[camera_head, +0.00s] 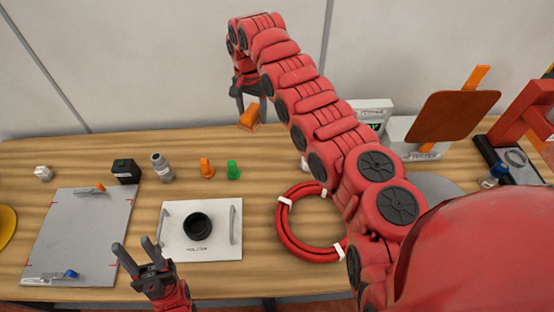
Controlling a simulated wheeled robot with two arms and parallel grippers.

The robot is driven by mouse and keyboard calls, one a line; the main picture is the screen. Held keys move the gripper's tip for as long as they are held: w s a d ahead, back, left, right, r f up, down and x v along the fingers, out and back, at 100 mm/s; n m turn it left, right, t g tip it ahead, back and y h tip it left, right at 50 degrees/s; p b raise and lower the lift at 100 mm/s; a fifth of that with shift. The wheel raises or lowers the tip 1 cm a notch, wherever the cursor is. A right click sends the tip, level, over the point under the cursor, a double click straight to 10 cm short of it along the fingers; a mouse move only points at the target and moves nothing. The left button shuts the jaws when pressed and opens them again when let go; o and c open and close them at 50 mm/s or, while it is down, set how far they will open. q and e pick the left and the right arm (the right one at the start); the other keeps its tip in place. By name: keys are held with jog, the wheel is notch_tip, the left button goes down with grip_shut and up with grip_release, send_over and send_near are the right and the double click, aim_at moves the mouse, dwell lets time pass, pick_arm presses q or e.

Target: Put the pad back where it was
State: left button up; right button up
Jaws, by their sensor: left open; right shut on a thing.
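My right gripper (250,101) is raised at the back of the table, at the end of the long red arm that crosses the view. It is shut on a small orange block (249,118), which hangs above the table; I cannot tell for sure whether this is the pad. My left gripper (138,256) is open and empty at the front edge, between the grey board and the white tray. A brown panel (456,113) with an orange strip stands tilted on a white base at the right.
The grey board (80,235) lies at the left. Behind are a black box (125,171), a grey bottle (161,167), and orange (207,168) and green (233,169) pieces. A red ring (283,224) lies right of the tray.

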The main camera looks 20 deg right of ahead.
notch_tip(320, 180, down, 6)
jog(key=s+d+f+m+p, duration=0.1)
jog(key=s+m+p, duration=0.1)
jog(key=m, duration=0.6)
jog(key=m+p, duration=0.2)
jog(key=m, duration=0.2)
send_over(273, 167)
notch_tip(273, 167, down, 9)
jog(key=shift+s+f+p, duration=0.1)
jog(key=shift+f+p, duration=0.4)
jog(key=shift+f, duration=1.6)
